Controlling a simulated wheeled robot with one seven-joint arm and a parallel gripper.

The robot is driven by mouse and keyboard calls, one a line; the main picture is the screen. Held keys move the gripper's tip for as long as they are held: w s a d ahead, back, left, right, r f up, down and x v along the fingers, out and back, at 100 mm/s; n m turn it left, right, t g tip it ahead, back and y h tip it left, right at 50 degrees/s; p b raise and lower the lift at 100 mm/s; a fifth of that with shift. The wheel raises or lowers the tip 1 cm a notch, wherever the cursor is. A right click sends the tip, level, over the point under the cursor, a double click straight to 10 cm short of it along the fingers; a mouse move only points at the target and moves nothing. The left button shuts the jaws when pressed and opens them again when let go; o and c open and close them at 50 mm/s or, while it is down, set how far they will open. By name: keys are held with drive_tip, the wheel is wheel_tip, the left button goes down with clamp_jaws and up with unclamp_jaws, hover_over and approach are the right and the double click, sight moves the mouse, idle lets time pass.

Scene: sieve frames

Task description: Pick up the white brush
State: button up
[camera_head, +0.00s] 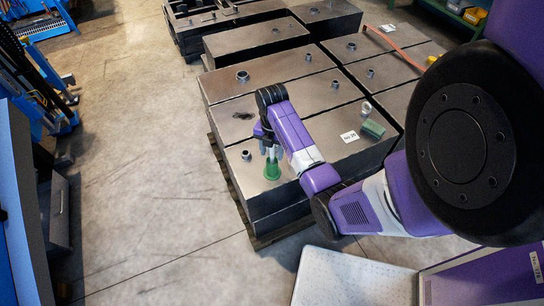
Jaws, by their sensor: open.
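My gripper (270,155) points down over the left end of the nearest dark metal box (258,190). It is open. A small green object (272,171), wider at its base, stands on the box top directly under the fingers. I cannot tell whether the fingers surround or touch it. No white brush can be made out for certain. A small pale upright thing (366,108) stands near the right end of the box tops, beside a green block (373,129); it is too small to identify.
Several metal boxes with short round fittings stand close together on a pallet. A white label (349,136) lies on the near box. An orange strip (396,48) lies across the boxes at right. Blue racks (35,85) stand at left. The concrete floor (150,150) between is clear.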

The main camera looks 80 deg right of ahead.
drive_tip(key=shift+f, duration=0.35)
clamp_jaws()
drive_tip(key=shift+r, duration=0.1)
